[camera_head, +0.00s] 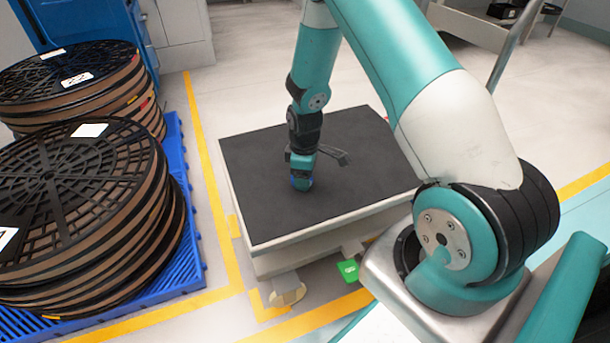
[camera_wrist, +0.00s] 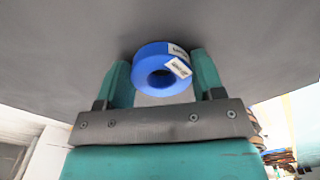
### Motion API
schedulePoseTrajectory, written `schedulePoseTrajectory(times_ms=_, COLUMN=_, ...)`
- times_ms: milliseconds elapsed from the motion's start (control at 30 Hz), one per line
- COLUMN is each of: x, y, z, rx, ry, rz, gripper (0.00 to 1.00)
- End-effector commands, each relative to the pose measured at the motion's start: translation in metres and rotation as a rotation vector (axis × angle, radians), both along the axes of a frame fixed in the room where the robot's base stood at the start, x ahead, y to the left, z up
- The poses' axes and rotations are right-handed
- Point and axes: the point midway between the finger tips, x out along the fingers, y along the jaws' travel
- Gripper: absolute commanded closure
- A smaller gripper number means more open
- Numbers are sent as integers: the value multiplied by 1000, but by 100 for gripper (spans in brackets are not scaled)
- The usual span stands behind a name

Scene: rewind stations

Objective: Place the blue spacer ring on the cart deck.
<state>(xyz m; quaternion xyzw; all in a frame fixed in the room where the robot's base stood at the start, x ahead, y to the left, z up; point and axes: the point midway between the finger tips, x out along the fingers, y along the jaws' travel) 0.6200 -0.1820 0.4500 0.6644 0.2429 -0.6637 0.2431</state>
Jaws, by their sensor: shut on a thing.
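The blue spacer ring (camera_wrist: 150,62) has a white label and sits between the two fingers of my gripper (camera_wrist: 162,75) in the wrist view. My gripper is shut on it. In the head view my gripper (camera_head: 302,180) points down at the dark deck of the cart (camera_head: 250,210), and only a small blue part of the ring (camera_head: 301,184) shows at the fingertips. The ring is at or just above the deck, near its middle; I cannot tell whether it touches.
Stacks of black reels (camera_head: 80,200) stand on a blue pallet (camera_head: 200,262) to the left of the cart. A green tag (camera_head: 348,270) shows at the cart's front. Yellow floor lines (camera_head: 205,165) run beside the cart. The deck around my gripper is clear.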

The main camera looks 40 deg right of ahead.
Motion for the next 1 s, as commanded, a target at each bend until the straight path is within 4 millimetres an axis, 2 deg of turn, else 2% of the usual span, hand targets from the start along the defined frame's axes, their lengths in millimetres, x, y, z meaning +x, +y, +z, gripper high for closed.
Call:
schedulePoseTrajectory(times_ms=200, x=0, y=0, z=-4, rx=0, ry=1, rz=0, gripper=62)
schedulePoseTrajectory(times_ms=233, x=0, y=0, z=-3, rx=0, ry=0, rz=0, gripper=31)
schedulePoseTrajectory(times_ms=300, x=0, y=0, z=-3, rx=1, ry=1, rz=0, gripper=15)
schedulePoseTrajectory(times_ms=333, x=0, y=0, z=-3, rx=0, ry=1, rz=0, gripper=13)
schedulePoseTrajectory(times_ms=667, x=0, y=0, z=3, rx=0, ry=0, rz=0, gripper=13)
schedulePoseTrajectory(times_ms=767, x=0, y=0, z=18, rx=0, ry=-1, rz=0, gripper=13)
schedulePoseTrajectory(times_ms=1000, x=0, y=0, z=73, rx=-1, ry=-2, rz=0, gripper=13)
